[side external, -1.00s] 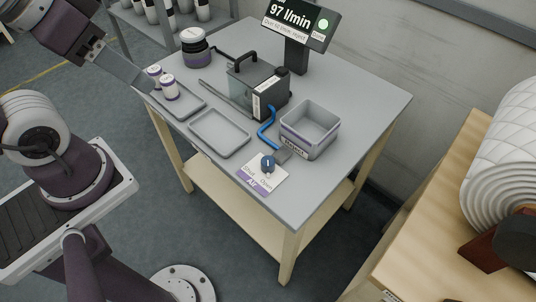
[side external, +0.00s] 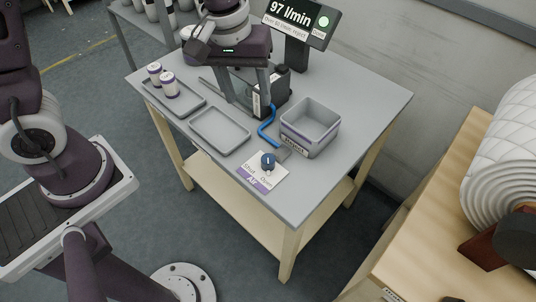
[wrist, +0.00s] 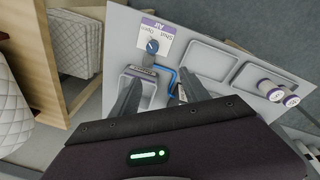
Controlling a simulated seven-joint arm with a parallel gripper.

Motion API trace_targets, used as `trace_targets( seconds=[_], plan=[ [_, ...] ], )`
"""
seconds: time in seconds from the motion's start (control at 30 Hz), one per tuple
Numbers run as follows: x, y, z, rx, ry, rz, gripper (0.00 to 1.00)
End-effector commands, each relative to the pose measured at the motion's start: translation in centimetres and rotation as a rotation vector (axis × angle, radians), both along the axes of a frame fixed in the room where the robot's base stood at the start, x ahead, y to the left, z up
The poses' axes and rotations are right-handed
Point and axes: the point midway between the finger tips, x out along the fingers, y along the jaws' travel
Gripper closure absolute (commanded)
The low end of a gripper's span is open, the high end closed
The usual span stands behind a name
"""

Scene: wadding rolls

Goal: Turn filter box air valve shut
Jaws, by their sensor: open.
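The air valve is a small blue knob (side external: 268,160) with a white mark, on a white and purple plate (side external: 262,181) lettered Air, Shut and Open. Which word the mark points at is too small to tell. In the wrist view the knob (wrist: 152,46) is unobstructed, beyond the fingertips. The dark filter box (side external: 281,90) stands behind it, partly hidden by my gripper. A blue hose (side external: 266,132) runs from the box toward the valve. My gripper (side external: 247,104) is open and empty, fingers downward, in front of the box in the side view and apart from the knob.
A grey reject bin (side external: 322,137) stands right of the hose. An empty tray (side external: 220,132) lies to the left; another tray (side external: 190,110) holds two white rolls (side external: 170,87). A display (side external: 296,22) reads 97 l/min with a green light. The table's front corner is clear.

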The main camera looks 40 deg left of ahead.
Motion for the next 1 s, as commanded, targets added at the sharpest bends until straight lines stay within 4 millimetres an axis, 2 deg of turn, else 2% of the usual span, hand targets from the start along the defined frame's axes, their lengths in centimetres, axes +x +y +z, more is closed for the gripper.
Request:
trace_targets(
  seconds=[0.03,0.1,0.23,0.37,0.6,0.7,1.0],
  plan=[
    [0.9,-1.0,-3.3,0.003,0.053,0.051,0.46],
    [1.7,-2.1,-7.0,0.006,0.098,0.129,0.46],
    [2.2,-3.2,-11.4,0.015,0.143,0.217,0.46],
    [2.2,-3.4,-13.3,0.019,0.155,0.241,0.46],
    [2.2,-3.4,-17.8,0.019,0.155,0.241,0.46],
    [2.2,-3.4,-19.0,0.019,0.153,0.24,0.46],
    [2.2,-3.4,-19.4,0.018,0.151,0.239,0.46]
  ],
)
